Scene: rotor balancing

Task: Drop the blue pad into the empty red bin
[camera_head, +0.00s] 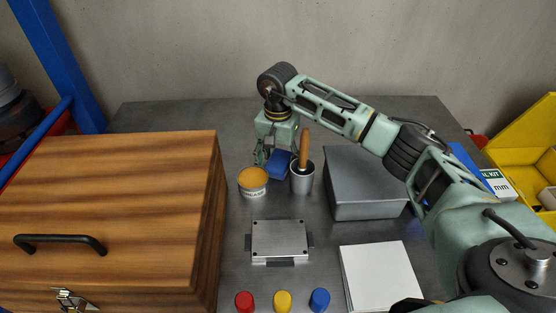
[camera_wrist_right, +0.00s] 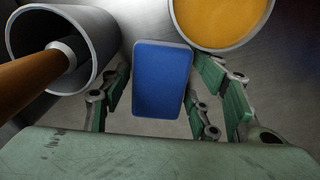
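The blue pad (camera_head: 280,165) is at the middle of the table, between the grease can and the metal cup, tilted. In the right wrist view the blue pad (camera_wrist_right: 162,82) lies between the two fingers. My right gripper (camera_head: 275,158) points down there, and its fingers (camera_wrist_right: 163,75) meet both side edges of the pad, so it looks shut on it. Whether the pad touches the table is unclear. I cannot make out an empty red bin; only bits of red show at the far left and far right edges. My left gripper is not in view.
The grease can (camera_head: 253,182) and the metal cup (camera_head: 302,180) with a wooden-handled tool stand close on either side. A grey box (camera_head: 362,190) is to the right, a large wooden chest (camera_head: 120,190) to the left. A metal plate (camera_head: 279,240) and coloured knobs lie in front.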

